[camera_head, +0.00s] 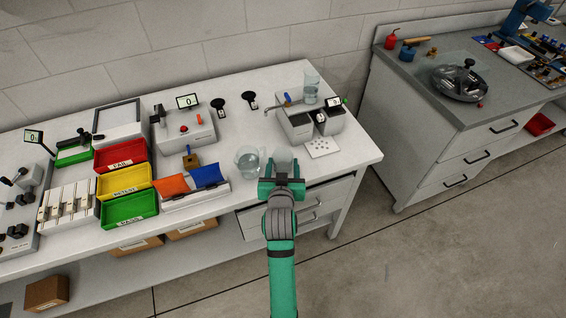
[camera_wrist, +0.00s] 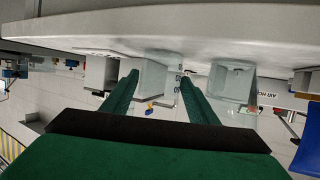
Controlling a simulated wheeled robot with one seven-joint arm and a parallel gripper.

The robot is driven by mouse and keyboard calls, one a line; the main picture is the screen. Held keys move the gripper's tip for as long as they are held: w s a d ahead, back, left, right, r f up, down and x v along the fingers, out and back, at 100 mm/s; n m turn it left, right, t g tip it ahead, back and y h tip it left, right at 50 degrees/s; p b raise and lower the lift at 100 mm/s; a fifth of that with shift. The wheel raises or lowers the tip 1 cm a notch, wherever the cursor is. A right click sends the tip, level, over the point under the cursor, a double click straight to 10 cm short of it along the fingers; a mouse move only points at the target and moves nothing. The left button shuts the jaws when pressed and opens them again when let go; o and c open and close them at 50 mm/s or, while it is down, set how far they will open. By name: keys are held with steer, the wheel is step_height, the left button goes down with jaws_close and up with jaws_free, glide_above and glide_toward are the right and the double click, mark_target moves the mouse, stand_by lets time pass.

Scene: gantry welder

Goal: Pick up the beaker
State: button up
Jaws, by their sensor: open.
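A clear glass beaker (camera_head: 284,158) stands upright near the front edge of the white bench, just beyond my gripper (camera_head: 282,180). A second clear beaker (camera_head: 247,158) stands close to its left. In the wrist view, which looks upside down, one beaker (camera_wrist: 152,76) shows between the fingertips of my open gripper (camera_wrist: 159,82), and the other beaker (camera_wrist: 232,82) shows to the right, outside the fingers. I cannot tell how deep the fingers reach around the first one. My gripper holds nothing. A third beaker (camera_head: 311,88) stands at the back on a grey device.
Left of the beakers are an orange and blue bin pair (camera_head: 190,184) and red, yellow and green trays (camera_head: 124,180). The bench's right front corner (camera_head: 362,155) is clear.

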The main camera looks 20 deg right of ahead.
mark_target(283, 155)
steer(key=shift+x, duration=0.75)
steer(key=shift+w+a, duration=0.1)
steer(key=shift+w, duration=0.15)
steer(key=x, duration=0.4)
steer(key=shift+w+d+r, duration=0.15)
steer(key=shift+d+r, duration=0.1)
steer(key=shift+d, duration=0.1)
steer(key=shift+a, duration=0.1)
steer(key=shift+c, duration=0.4)
steer(key=shift+w, duration=0.1)
steer(key=c, duration=0.6)
